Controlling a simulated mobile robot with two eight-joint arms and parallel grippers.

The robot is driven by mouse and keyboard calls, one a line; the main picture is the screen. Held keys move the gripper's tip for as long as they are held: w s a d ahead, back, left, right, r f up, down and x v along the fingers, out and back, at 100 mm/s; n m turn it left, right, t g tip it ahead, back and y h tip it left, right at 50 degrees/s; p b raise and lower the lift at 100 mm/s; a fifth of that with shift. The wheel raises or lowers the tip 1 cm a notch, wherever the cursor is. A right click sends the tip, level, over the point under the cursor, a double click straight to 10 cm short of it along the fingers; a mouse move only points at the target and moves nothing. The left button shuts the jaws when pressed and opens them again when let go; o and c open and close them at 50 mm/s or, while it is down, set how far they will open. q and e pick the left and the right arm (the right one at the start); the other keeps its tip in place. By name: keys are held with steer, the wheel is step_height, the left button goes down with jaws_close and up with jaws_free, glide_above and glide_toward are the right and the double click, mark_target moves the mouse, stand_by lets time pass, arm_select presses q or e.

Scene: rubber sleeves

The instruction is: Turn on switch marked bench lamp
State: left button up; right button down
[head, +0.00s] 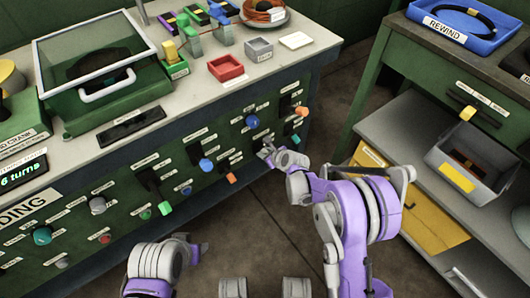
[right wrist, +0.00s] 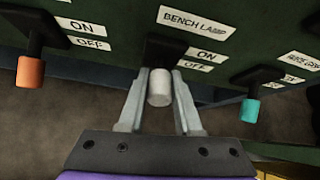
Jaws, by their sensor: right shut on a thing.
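The bench lamp switch is a lever with a pale grey cylindrical knob (right wrist: 160,90) on the green panel. Its "BENCH LAMP" label (right wrist: 195,22) is above right, with an "ON" tag (right wrist: 207,56) over an "OFF" tag (right wrist: 193,66). In the right wrist view my right gripper (right wrist: 161,74) has one finger on each side of the knob and is shut on it. In the head view the right gripper (head: 267,153) is at the panel front and mostly covers the knob. The lever's exact angle is hard to tell.
An orange-knobbed lever (right wrist: 30,72) hangs left of the switch and a teal-knobbed lever (right wrist: 250,110) right of it. The bench top (head: 300,62) holds trays and a lidded case (head: 95,70). A shelf unit (head: 400,130) stands right, across open floor.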

steer(key=c, duration=0.6)
jaws_free()
steer(key=p+v, duration=0.2)
steer(key=v, duration=0.8)
steer(key=shift+s+d+r, duration=0.15)
steer(key=shift+s+r, duration=0.05)
steer(key=shift+r, duration=0.1)
